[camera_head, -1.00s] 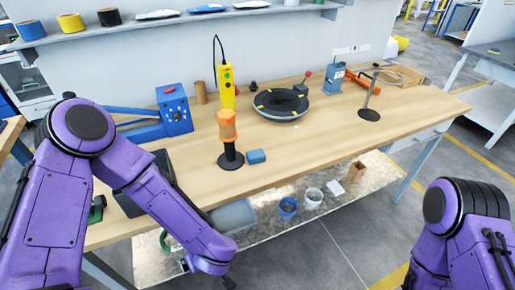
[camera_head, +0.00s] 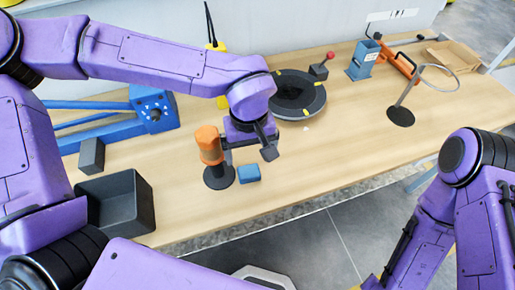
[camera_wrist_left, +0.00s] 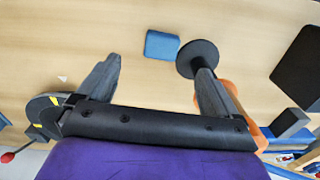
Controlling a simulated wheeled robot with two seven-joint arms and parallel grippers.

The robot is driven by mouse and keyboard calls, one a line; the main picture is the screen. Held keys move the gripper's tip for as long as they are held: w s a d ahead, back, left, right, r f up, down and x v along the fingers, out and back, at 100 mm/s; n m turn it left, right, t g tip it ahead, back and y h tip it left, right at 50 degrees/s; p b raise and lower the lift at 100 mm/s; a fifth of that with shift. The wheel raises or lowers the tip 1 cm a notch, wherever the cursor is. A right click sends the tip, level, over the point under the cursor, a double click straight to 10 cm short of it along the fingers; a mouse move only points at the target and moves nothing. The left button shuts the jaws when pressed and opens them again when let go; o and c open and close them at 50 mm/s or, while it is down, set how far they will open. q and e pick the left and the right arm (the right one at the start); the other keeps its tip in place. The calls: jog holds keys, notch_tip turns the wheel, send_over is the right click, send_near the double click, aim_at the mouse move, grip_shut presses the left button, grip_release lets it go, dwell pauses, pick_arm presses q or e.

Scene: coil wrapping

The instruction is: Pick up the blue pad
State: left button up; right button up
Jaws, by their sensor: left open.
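The blue pad (camera_head: 249,173) is a small block lying flat on the wooden table, just right of the black base of the orange-topped stand (camera_head: 210,147). It also shows in the left wrist view (camera_wrist_left: 162,45), beyond the fingertips and between their lines. My left gripper (camera_head: 248,147) is above the table, over and slightly behind the pad, apart from it. In the left wrist view its two fingers (camera_wrist_left: 157,72) are spread with nothing between them. One finger overlaps the stand in that view; I cannot tell whether they touch. My right gripper is out of view; only my right arm shows.
A black turntable (camera_head: 297,95) is behind the gripper. A black bin (camera_head: 120,203) and a blue machine (camera_head: 153,108) are at the left. A wire-loop stand (camera_head: 401,115) is at the right. The table right of the pad is clear.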

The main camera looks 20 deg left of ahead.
aim_at(251, 176)
pick_arm(q)
notch_tip(251, 176, down, 2)
jog(key=shift+f, duration=0.2)
jog(key=s+f, duration=0.2)
jog(key=shift+d+f, duration=0.1)
jog(key=shift+f, duration=0.25)
jog(key=f, duration=0.2)
jog(key=w+f, duration=0.1)
jog(key=f, duration=0.1)
jog(key=shift+w+f+p, duration=0.15)
jog(key=shift+f+p, duration=0.2)
jog(key=shift+f, duration=0.2)
jog(key=shift+s+r, duration=0.15)
jog(key=shift+s, duration=0.2)
jog(key=shift+c, duration=0.3)
jog(key=shift+w, duration=0.1)
jog(key=c, duration=1.1)
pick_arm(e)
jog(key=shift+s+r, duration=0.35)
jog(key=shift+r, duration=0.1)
